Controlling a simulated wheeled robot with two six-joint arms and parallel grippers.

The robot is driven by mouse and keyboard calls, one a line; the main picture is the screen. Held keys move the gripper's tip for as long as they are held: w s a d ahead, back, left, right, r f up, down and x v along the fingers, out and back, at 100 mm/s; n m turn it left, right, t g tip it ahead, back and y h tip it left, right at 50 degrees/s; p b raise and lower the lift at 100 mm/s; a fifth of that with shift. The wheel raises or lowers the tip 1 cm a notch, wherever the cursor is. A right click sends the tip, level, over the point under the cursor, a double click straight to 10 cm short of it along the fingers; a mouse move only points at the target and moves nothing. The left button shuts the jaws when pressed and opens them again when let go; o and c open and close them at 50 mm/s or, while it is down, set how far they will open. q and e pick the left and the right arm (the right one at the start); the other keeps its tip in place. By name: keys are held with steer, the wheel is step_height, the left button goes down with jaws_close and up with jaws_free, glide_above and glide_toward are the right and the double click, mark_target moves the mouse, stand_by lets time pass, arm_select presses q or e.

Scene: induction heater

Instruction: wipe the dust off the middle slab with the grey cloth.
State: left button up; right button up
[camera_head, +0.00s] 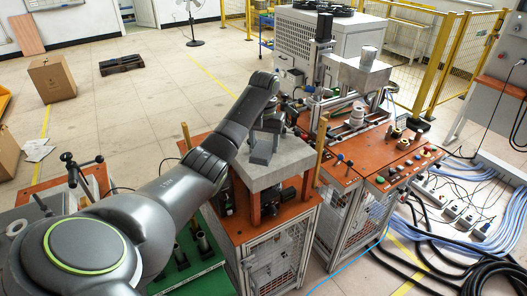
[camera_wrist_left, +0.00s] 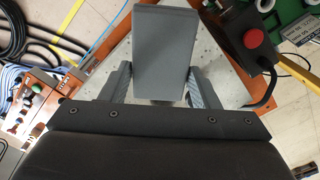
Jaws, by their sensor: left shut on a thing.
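The middle slab (camera_head: 288,172) is a light grey block top on an orange-framed stand in the centre of the head view. In the left wrist view, its pale, speckled surface (camera_wrist_left: 226,92) shows around my fingers. My left gripper (camera_head: 268,138) is over the slab, fingers pointing down. It is shut on the grey cloth (camera_head: 261,152), a dark grey, block-like pad that also fills the space between the fingers in the left wrist view (camera_wrist_left: 165,50). I cannot tell whether the cloth touches the slab. My right gripper is not in view.
A red push button (camera_wrist_left: 255,38) on a dark box is beside the slab in the wrist view. Wooden posts (camera_head: 320,140) rise near the slab. An orange control bench (camera_head: 350,172) with machinery stands to the right. Cables (camera_head: 440,255) cover the floor at right.

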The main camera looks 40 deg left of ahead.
arm_select(q)
steer(key=r, duration=0.2)
steer(key=shift+s+a+r, duration=0.2)
steer(key=shift+r, duration=0.1)
steer(key=shift+d+r, duration=0.1)
steer(key=shift+r, duration=0.15)
